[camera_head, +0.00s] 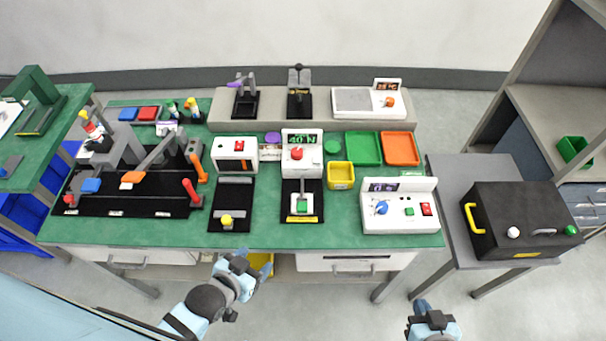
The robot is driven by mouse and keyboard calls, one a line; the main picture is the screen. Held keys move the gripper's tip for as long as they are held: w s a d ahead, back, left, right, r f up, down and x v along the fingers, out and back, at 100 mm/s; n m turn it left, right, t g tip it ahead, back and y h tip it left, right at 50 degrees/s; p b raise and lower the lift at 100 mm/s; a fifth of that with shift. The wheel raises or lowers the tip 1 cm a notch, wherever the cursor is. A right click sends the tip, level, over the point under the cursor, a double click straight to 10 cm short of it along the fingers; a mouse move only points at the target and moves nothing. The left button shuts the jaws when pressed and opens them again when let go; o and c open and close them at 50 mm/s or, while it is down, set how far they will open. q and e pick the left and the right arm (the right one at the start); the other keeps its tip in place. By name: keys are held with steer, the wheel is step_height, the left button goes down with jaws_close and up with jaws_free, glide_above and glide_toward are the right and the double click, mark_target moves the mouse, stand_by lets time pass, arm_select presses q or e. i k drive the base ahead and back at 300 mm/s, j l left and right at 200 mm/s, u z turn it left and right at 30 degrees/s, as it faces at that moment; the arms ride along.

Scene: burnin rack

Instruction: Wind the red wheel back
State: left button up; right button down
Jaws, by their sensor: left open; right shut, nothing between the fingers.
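A round red wheel or knob (297,154) sits on the front of a white box (301,168) with a green-lit display, in the middle of the green bench. A smaller red knob (69,200) is at the left end of the black fixture. My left gripper (246,262) is open and empty, in front of the bench's front edge, below and left of the white box. My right gripper (424,306) is shut and empty at the bottom edge of the view, right of centre, well away from the wheel. Neither gripper touches anything on the bench.
The black fixture (130,208) with levers fills the bench's left side. A black plate with a green block (302,206) lies before the white box. A yellow bin (340,177) and a white panel with a blue knob (381,207) are to its right. A black case (520,205) stands far right.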

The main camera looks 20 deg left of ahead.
mark_target(297, 153)
steer(key=l+u, duration=0.15)
steer(key=u, duration=2.25)
steer(key=k+l, duration=0.3)
steer(key=l, duration=0.2)
steer(key=k+l+u, duration=0.1)
steer(key=k+l, duration=0.15)
steer(key=l, duration=0.25)
steer(key=k+l, duration=0.3)
steer(key=l, duration=0.15)
